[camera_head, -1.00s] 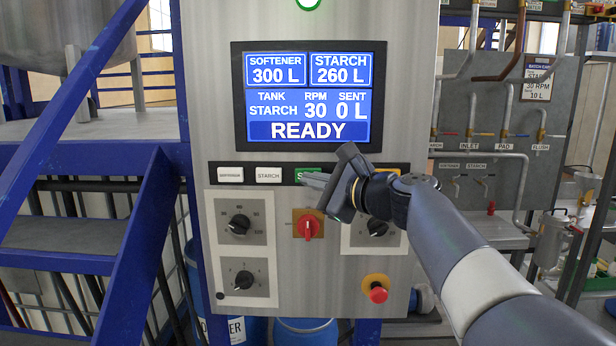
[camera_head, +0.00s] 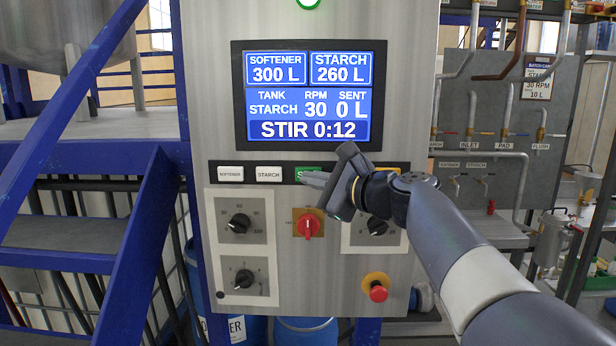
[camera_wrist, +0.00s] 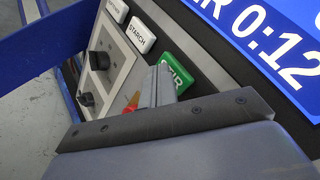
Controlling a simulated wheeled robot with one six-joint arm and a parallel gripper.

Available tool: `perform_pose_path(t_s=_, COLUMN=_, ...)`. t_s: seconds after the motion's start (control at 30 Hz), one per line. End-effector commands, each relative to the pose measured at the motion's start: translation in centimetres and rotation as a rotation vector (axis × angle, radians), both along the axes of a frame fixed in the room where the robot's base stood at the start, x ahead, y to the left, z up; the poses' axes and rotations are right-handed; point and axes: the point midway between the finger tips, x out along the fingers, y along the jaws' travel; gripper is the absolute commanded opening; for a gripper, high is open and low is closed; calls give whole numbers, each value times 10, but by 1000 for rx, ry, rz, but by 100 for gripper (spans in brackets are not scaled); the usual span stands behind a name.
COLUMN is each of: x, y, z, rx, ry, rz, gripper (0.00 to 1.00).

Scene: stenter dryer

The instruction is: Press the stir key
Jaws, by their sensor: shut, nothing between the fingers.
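The green stir key (camera_head: 306,172) sits in the black key strip on the control panel, right of the white starch key (camera_head: 268,174). My gripper (camera_head: 308,180) is shut and empty, with its fingertips at the lower edge of the stir key in the head view. In the wrist view the stir key (camera_wrist: 178,62) shows green with part of its lettering, and the fingers (camera_wrist: 160,72) cover its lower left part. Whether the tips touch it I cannot tell. The display (camera_head: 308,96) reads "STIR 0:12", tank STARCH, RPM 30, SENT 0 L.
A white softener key (camera_head: 230,174) is at the strip's left end. Below are dial knobs (camera_head: 239,223), a red rotary switch (camera_head: 308,226) and a red emergency button (camera_head: 378,292). Blue stairs (camera_head: 90,240) stand left; pipes and valves are at the right.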

Motion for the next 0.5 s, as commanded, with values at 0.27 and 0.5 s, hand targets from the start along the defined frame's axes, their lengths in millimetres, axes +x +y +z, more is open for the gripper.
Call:
perform_pose_path(t_s=0.27, x=-13, y=0, z=-1, rx=1, ry=1, rz=0, gripper=0)
perform_pose_path(t_s=0.5, x=-14, y=0, z=-1, rx=1, ry=1, rz=0, gripper=0)
